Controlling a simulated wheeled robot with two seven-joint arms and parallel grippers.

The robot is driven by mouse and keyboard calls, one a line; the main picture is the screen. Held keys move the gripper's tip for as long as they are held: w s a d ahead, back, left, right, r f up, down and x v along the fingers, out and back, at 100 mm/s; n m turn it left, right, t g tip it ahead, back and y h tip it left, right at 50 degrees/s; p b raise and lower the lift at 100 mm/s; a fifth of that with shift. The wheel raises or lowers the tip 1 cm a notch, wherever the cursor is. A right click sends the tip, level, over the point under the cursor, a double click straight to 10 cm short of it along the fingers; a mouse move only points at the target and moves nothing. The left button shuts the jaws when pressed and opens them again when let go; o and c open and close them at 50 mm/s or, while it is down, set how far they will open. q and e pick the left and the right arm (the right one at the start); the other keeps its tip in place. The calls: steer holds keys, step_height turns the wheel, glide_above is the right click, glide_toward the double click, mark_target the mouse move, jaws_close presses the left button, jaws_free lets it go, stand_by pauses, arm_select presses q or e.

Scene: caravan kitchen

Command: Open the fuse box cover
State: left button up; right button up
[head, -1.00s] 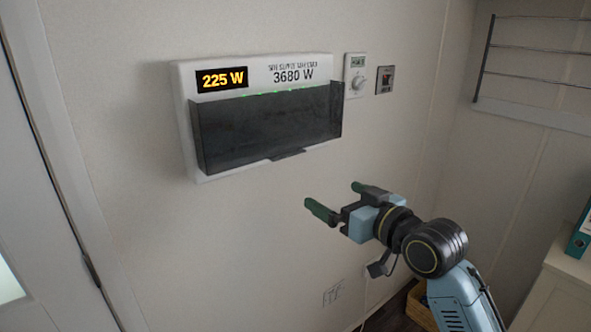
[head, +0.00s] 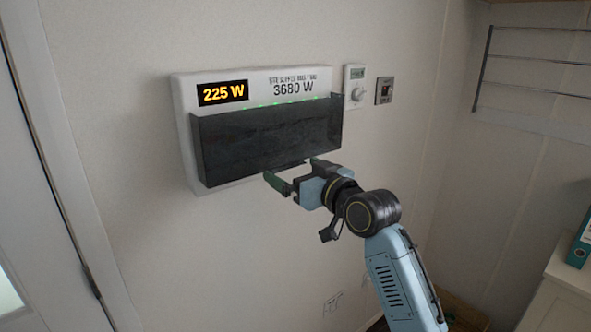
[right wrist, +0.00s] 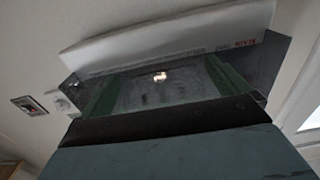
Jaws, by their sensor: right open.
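The white fuse box (head: 187,150) hangs on the wall, with an orange 225 W display at its top left. Its dark see-through cover (head: 255,140) is closed over the front, and faint green lights show along its upper edge. My right gripper (head: 293,170) is open and empty, just below the cover's lower edge near a small tab at its middle. In the right wrist view, the two green fingers stand apart in front of the dark cover (right wrist: 160,90); I cannot tell whether they touch it. My left gripper is not in view.
A thermostat (head: 355,86) and a small switch panel (head: 384,90) are on the wall to the right of the box. A wire rack (head: 530,60) is at the upper right. A door (head: 40,200) is at the left.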

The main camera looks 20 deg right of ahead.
steer(key=shift+w+a, duration=0.2)
steer(key=shift+w, duration=0.15)
steer(key=c, duration=1.2)
steer(key=shift+c, duration=0.5)
